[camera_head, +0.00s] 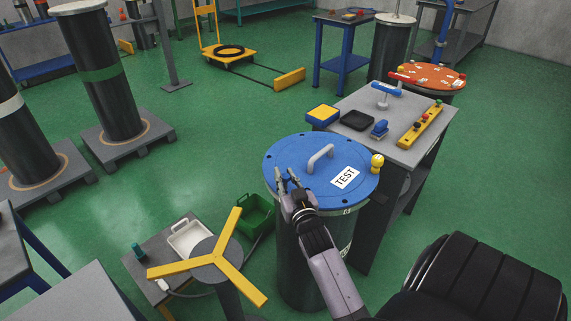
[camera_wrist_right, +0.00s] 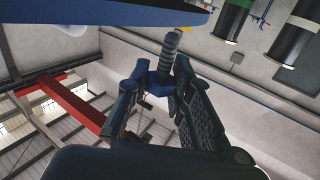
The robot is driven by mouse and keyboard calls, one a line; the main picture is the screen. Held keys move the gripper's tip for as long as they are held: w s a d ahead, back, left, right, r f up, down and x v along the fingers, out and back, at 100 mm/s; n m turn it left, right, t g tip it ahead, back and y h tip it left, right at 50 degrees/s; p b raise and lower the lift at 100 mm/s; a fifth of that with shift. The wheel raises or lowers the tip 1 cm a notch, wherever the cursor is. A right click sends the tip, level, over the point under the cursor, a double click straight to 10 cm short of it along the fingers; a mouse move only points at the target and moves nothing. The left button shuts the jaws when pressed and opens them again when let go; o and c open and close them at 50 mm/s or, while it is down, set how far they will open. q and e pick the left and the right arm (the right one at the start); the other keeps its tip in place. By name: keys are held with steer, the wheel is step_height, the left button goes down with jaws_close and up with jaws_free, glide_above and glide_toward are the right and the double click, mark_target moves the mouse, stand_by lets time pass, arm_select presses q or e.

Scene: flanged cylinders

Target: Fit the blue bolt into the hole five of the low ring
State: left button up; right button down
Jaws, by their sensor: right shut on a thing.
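My right gripper (camera_head: 286,177) is at the near left rim of the blue round lid (camera_head: 290,150), which has a grey handle and a TEST label and sits on a dark cylinder. In the right wrist view, the gripper (camera_wrist_right: 158,90) is shut on the blue bolt (camera_wrist_right: 160,84). The bolt's blue head is between the fingers, and its grey threaded shank (camera_wrist_right: 171,45) points up in the picture, close to the edge of a blue plate (camera_wrist_right: 100,12). I cannot tell whether it touches the plate. I cannot make out the low ring or hole five. My left gripper is not in view.
A grey table (camera_head: 405,150) stands behind the lid with a yellow-blue box, a black tray and a yellow bar. A yellow three-armed piece (camera_head: 215,258) is at the front left. An orange disc (camera_head: 428,76) tops another cylinder at back right. Green floor is open at the left middle.

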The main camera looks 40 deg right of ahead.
mark_target(286, 190)
steer(key=shift+f+b, duration=1.3)
steer(key=shift+f, duration=0.65)
steer(key=shift+s+f, duration=0.1)
steer(key=shift+f, duration=0.45)
steer(key=shift+a+f, duration=0.1)
steer(key=shift+r, duration=0.3)
steer(key=shift+r+p, duration=0.2)
steer(key=shift+p, duration=0.65)
stand_by(1.2)
